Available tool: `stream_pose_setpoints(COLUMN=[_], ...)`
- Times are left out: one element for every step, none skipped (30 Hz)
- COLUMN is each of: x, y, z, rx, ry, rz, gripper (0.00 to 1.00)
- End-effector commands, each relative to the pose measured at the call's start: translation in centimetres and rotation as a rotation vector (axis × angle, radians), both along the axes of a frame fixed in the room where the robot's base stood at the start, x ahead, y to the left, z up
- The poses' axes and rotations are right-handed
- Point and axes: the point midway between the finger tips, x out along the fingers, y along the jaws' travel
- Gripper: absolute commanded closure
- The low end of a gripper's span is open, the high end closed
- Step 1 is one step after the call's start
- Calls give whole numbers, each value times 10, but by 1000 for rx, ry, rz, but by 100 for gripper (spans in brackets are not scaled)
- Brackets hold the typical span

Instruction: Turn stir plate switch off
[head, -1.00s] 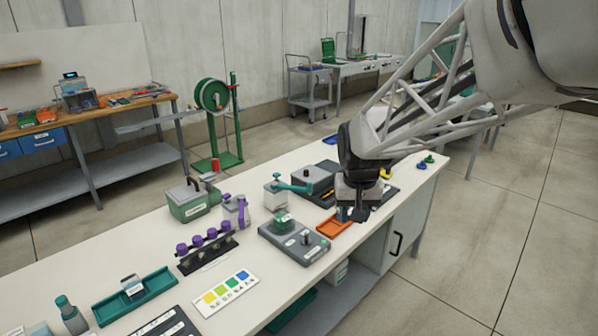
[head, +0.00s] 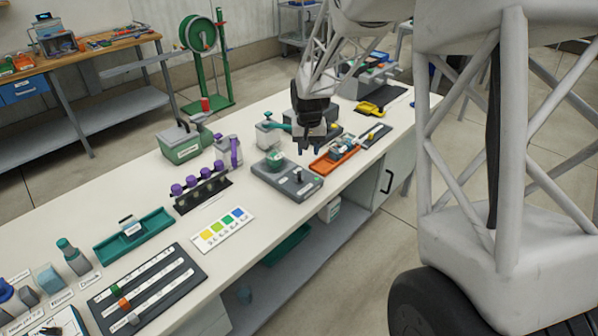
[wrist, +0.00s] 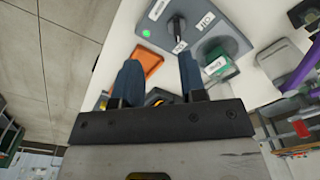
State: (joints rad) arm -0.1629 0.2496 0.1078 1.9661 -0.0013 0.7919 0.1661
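The grey stir plate (head: 272,182) sits near the front edge of the white bench, with a green-based beaker (head: 274,159) on it. Its dark lever switch (head: 298,174) stands up at the right part of the top. In the wrist view the stir plate (wrist: 226,22) is at the top, with the black switch (wrist: 177,27) between small white labels and a bright green light (wrist: 146,33) near the corner.
An orange tray (head: 325,167) lies just right of the stir plate. A black rack with purple-capped bottles (head: 203,189), a color card (head: 223,229) and a teal tray (head: 105,252) lie to the left. A teal-armed device (head: 267,134) stands behind the plate.

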Motion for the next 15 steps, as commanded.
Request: stream_pose_setpoints(x=[8, 13, 18, 22, 26, 30, 33, 35, 38, 39, 41, 42, 43, 44, 44], y=[5, 7, 10, 12, 14, 16, 18, 19, 21, 22, 23, 24, 24, 25, 25], z=[-11, -16, -22, -27, -31, -36, -40, -43, -47, -49, -51, -53, -54, -54, -55], rx=[-1, -1, -2, -2, -2, -2, -2, -3, -3, -3, -3, -3, -3, -3, -3], ry=[6, 8, 12, 14, 16, 18, 19, 21, 23, 24, 25, 25, 25, 25, 25], rz=[2, 2, 2, 3, 3, 3, 3, 3, 3, 2, 2, 2, 2, 2, 2], gripper=[62, 62, 62, 62, 62, 62, 62, 62, 62, 62, 62, 62, 62, 62, 62])
